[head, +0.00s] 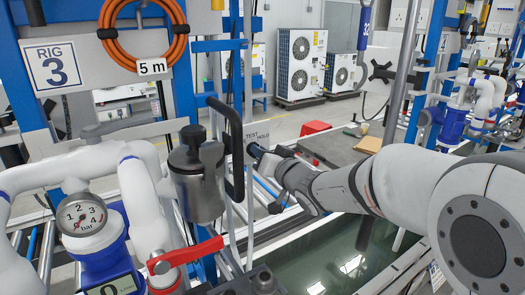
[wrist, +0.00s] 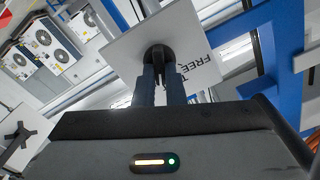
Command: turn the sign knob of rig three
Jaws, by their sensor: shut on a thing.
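The rig 3 label (head: 58,68) hangs on a blue post at the upper left. In the wrist view the sign knob (wrist: 158,53) is black and sits on the tilted white sign plate (wrist: 128,43), where "FREE" shows. My gripper (wrist: 160,78) is shut on this knob. The fingers hide part of the knob and lettering.
A steel canister (head: 198,180) with a black handle, a red lever (head: 185,255) and a pressure gauge (head: 82,215) stand close on the left. An open water tank (head: 335,255) lies below my arm. A red box (head: 315,127) is behind.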

